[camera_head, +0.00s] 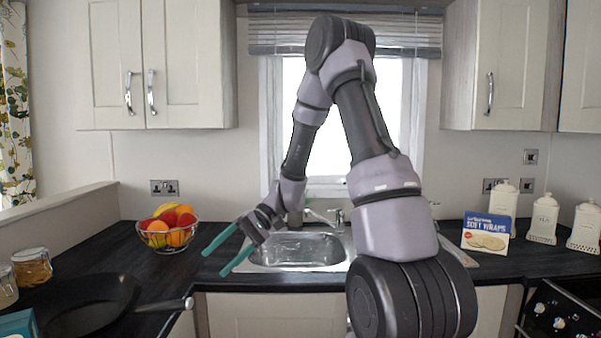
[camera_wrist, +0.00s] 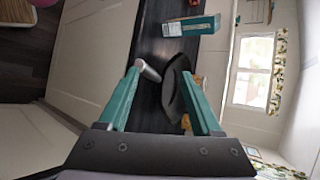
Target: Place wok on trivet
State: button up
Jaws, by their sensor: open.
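The dark wok (camera_head: 96,307) sits on the black counter at the left, its handle pointing right toward the counter edge. It also shows in the wrist view (camera_wrist: 177,88), beyond my fingertips, with the pale handle end nearest me. My gripper (camera_head: 215,263) is open and empty, above the counter front left of the sink, up and to the right of the wok handle. In the wrist view its teal fingers (camera_wrist: 160,74) are apart, with the handle end near the left fingertip. I cannot make out a trivet in either view.
A fruit basket (camera_head: 167,231) stands behind the wok. Jars (camera_head: 31,267) and a teal box (camera_head: 19,324) are at the left. The sink (camera_head: 290,252) lies right of my gripper. A wraps box (camera_head: 487,233), white canisters (camera_head: 545,219) and a stove (camera_head: 562,308) are at the right.

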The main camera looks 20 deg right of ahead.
jog(key=s+d+r+m+t+h, duration=0.2)
jog(key=s+d+r+t+h, duration=0.2)
jog(key=r, duration=0.6)
jog(key=s+d+r+m+t+h, duration=0.2)
jog(key=s+d+r+t+h, duration=0.3)
jog(key=s+d+r, duration=0.4)
notch_tip(320, 180, up, 2)
jog(key=shift+d+r+t, duration=0.25)
jog(key=shift+d+t, duration=0.65)
jog(key=shift+d, duration=0.05)
